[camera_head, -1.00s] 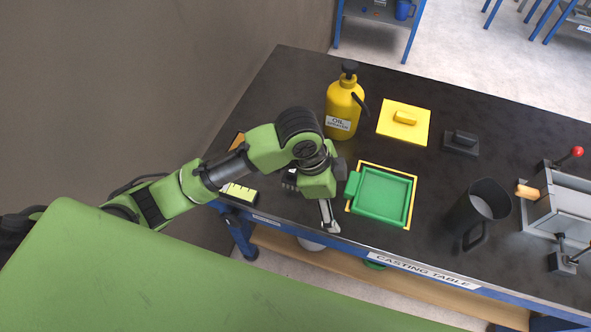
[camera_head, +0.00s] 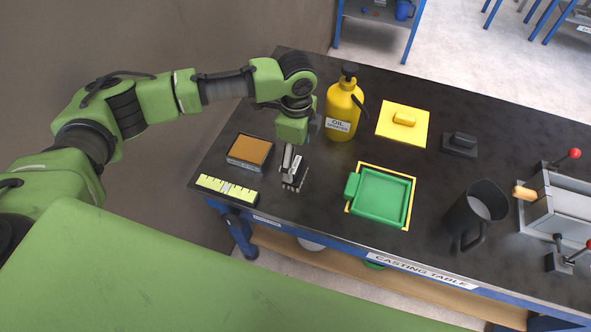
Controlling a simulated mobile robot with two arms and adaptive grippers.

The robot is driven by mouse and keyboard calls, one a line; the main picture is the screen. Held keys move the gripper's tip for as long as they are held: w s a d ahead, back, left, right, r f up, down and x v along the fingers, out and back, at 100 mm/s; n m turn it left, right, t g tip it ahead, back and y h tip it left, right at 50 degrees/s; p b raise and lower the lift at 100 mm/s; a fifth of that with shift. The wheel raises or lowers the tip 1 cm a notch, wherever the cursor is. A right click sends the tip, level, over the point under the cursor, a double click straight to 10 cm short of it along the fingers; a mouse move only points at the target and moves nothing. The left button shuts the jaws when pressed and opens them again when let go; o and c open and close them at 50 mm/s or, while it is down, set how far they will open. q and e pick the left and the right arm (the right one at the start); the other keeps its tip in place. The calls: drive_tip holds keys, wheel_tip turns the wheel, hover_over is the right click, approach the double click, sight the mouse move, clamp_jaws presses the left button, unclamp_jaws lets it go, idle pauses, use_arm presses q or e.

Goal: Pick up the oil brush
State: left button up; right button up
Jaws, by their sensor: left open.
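My left gripper (camera_head: 293,171) points down over the left part of the black table, left of the green tray, and is open. A small dark object with pale parts (camera_head: 291,184) is right at its fingertips. This is probably the oil brush, but the fingers cover part of it and I cannot make out its shape. I cannot tell whether the fingers touch it. My right gripper is not in view.
The yellow oil sprayer bottle (camera_head: 343,108) stands just behind and right of the gripper. A brown-topped box (camera_head: 250,150) and a yellow-green bar (camera_head: 227,188) lie left. The green tray (camera_head: 381,196) is right. A dark jug (camera_head: 477,214) stands farther right.

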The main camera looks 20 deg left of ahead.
sight(296, 165)
use_arm(q)
drive_tip(key=shift+f, duration=0.75)
wheel_tip(296, 165, down, 4)
drive_tip(key=shift+s+f+p, duration=0.1)
drive_tip(key=shift+p, duration=0.75)
drive_tip(key=shift+f, duration=0.55)
drive_tip(key=c, duration=1.2)
